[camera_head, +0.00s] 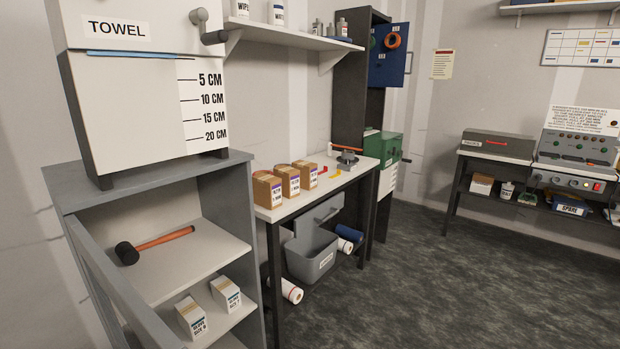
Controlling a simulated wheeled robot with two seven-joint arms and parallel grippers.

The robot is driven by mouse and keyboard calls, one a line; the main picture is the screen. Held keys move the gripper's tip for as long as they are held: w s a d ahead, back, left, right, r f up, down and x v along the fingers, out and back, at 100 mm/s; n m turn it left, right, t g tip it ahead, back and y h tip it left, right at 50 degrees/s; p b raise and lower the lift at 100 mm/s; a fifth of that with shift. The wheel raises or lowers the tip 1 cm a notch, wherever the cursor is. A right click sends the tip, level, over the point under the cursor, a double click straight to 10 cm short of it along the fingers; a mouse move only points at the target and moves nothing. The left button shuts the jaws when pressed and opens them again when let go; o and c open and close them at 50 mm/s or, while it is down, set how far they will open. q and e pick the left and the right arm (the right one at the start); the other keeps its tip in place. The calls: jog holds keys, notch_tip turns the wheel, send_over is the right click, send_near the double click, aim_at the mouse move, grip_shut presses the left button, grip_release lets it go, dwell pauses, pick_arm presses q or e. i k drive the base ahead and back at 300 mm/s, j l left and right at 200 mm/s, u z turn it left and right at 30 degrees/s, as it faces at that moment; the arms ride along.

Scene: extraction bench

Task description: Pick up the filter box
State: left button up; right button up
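No label that I can read says filter, so I cannot tell which box is the filter box. Two small pale boxes with printed fronts stand on the grey cabinet's lower shelf, a left one (191,318) and a right one (226,294). Neither of my grippers is in view.
A mallet (153,244) lies on the cabinet's upper shelf (205,250). A towel dispenser (125,110) stands on top. A grey bin (312,257) and paper rolls sit under the narrow bench. A control console (575,155) stands at right. The dark floor between is clear.

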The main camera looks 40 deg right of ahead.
aim_at(309, 169)
jog(key=k+l, duration=0.1)
jog(key=l, duration=1.3)
jog(key=k+l, duration=0.15)
jog(key=l, duration=0.55)
jog(key=z, duration=0.05)
